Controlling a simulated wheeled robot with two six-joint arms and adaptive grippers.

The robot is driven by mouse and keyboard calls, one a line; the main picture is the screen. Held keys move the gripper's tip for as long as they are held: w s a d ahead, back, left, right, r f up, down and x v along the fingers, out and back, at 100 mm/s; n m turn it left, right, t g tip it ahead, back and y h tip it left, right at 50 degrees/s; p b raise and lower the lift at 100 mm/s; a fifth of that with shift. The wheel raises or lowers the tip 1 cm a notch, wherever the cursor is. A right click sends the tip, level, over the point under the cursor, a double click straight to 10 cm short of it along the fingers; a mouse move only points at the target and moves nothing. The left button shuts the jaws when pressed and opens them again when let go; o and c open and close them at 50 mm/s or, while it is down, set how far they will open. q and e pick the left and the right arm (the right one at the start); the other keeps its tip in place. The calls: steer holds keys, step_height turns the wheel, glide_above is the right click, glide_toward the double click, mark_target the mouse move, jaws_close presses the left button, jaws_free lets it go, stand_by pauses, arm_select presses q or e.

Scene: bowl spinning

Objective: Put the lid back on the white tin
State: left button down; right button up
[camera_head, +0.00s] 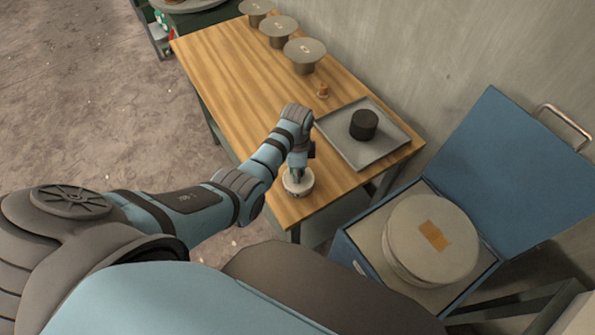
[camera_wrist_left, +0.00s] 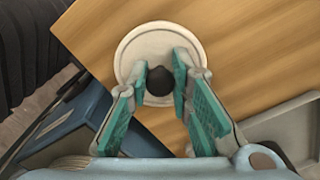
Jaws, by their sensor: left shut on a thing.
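The white round lid (camera_wrist_left: 160,45) with a dark knob (camera_wrist_left: 160,80) fills the middle of the left wrist view. My left gripper (camera_wrist_left: 163,85) has its two teal fingers shut on the knob from both sides. In the head view my left gripper (camera_head: 298,172) points down over the white tin (camera_head: 297,187) near the table's front edge. The lid is at the tin's top there, but I cannot tell whether it rests on the rim or hovers just above. The gripper hides part of the lid. My right gripper is not in view.
A grey tray (camera_head: 344,150) with a black cylinder (camera_head: 364,124) lies right of my arm on the wooden table (camera_head: 235,75). A small brown object (camera_head: 323,91) and several grey discs on stands (camera_head: 305,50) are behind. An open blue case (camera_head: 515,165) holds round slabs (camera_head: 430,240).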

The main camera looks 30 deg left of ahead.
arm_select(q)
steer(key=c, duration=0.9)
jaws_free()
steer(key=shift+w+r, duration=0.1)
steer(key=shift+r, duration=3.4)
jaws_close()
steer(key=shift+f, duration=0.1)
steer(key=shift+f+b, duration=1.5)
steer(key=shift+f, duration=1.15)
